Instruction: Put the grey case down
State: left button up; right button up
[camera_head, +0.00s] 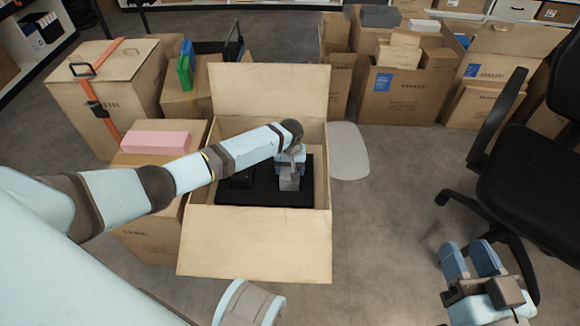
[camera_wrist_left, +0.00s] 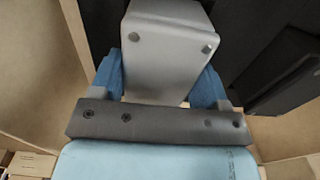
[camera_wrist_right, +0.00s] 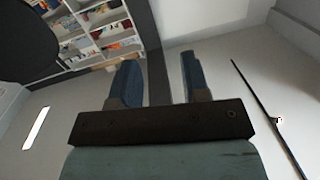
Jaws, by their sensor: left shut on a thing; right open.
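The grey case (camera_head: 289,184) is inside the open carton (camera_head: 255,245), over the carton's black insert. My left gripper (camera_head: 290,168) reaches down into the carton and is shut on the case. In the left wrist view the case (camera_wrist_left: 168,50) is between the two blue fingers of the left gripper (camera_wrist_left: 163,85), and screw heads show on its face. I cannot tell whether its underside touches the insert. My right gripper (camera_head: 470,258) is open and empty at the lower right, away from the carton. The right wrist view shows its two fingers (camera_wrist_right: 155,80) apart with nothing between them.
A dark object (camera_head: 242,178) lies in the carton left of the case. A pink block (camera_head: 155,143) tops a carton on the left. More packed cartons (camera_head: 405,95) stand at the back right. A black office chair (camera_head: 530,150) is at the right, with bare floor (camera_head: 385,220) between.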

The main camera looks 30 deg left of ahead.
pick_arm(q)
jog(key=o, duration=1)
pick_arm(e)
jog(key=shift+s+f, duration=0.15)
jog(key=shift+f, duration=0.1)
pick_arm(q)
jog(key=shift+r, duration=0.25)
notch_tip(320, 180, up, 3)
jog(key=shift+p, duration=0.75)
notch_tip(320, 180, up, 6)
jog(key=p, duration=0.2)
jog(key=shift+f+p, duration=0.15)
jog(key=shift+p, duration=0.2)
notch_tip(320, 180, up, 4)
jog(key=shift+f+p, duration=0.15)
jog(key=shift+p, duration=0.55)
pick_arm(e)
jog(key=shift+m+t, duration=0.7)
jog(key=shift+m, duration=0.2)
jog(key=r, duration=0.5)
jog(key=shift+s+a+r, duration=0.1)
jog(key=shift+s+a, duration=0.1)
jog(key=shift+s, duration=0.2)
